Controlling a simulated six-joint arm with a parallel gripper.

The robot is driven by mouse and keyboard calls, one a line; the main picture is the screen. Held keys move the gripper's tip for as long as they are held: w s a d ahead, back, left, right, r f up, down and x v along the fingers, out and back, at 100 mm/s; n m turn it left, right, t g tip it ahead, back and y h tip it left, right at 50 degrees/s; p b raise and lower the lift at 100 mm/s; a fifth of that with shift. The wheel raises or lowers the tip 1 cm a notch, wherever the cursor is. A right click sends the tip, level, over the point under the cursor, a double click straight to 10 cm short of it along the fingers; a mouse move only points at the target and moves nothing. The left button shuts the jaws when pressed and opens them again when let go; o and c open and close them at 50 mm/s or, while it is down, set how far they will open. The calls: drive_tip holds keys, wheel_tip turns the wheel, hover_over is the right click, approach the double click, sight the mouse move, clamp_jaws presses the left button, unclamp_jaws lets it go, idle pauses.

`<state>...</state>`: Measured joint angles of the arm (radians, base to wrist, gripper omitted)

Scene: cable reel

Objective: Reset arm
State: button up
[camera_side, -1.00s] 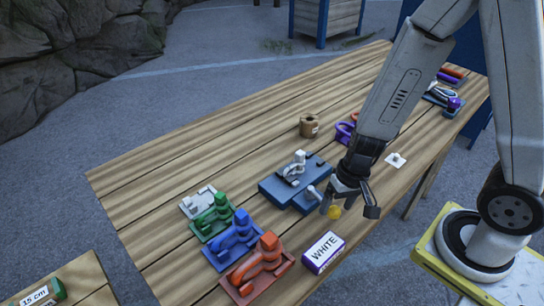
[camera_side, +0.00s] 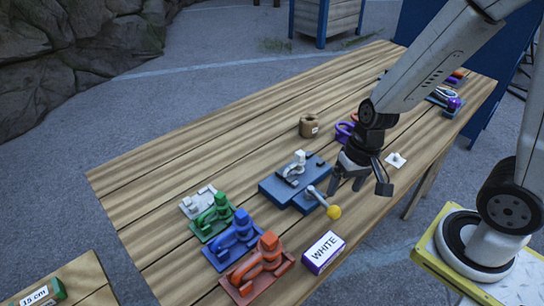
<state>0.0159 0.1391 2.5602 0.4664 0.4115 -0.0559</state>
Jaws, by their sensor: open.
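My gripper (camera_side: 360,187) hangs over the right part of the wooden table (camera_side: 190,165), fingers pointing down, open and with nothing seen between them. It is up and to the right of a blue device (camera_side: 280,187), which has a white piece on top and a grey lever (camera_side: 319,196) ending in a yellow ball knob (camera_side: 334,212). The gripper is apart from the knob.
White (camera_side: 198,201), green (camera_side: 212,217), blue (camera_side: 233,240) and red (camera_side: 258,268) fixtures line the near left. A WHITE-labelled box (camera_side: 324,252) stands at the front. A brown spool (camera_side: 309,125) and purple ring (camera_side: 344,132) stand farther back. The left table area is clear.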

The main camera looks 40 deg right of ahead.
drive_tip(key=shift+d+r, duration=0.1)
drive_tip(key=shift+r, duration=0.05)
idle(0.3)
drive_tip(key=shift+w+d+r+n+t+h, duration=0.5)
drive_tip(key=shift+w+d+r+n, duration=0.15)
drive_tip(key=shift+r+n, duration=0.35)
drive_tip(key=shift+w+d+r+n+t+h, duration=0.4)
drive_tip(key=shift+w+d+r+n+h, duration=0.2)
drive_tip(key=shift+n, duration=0.6)
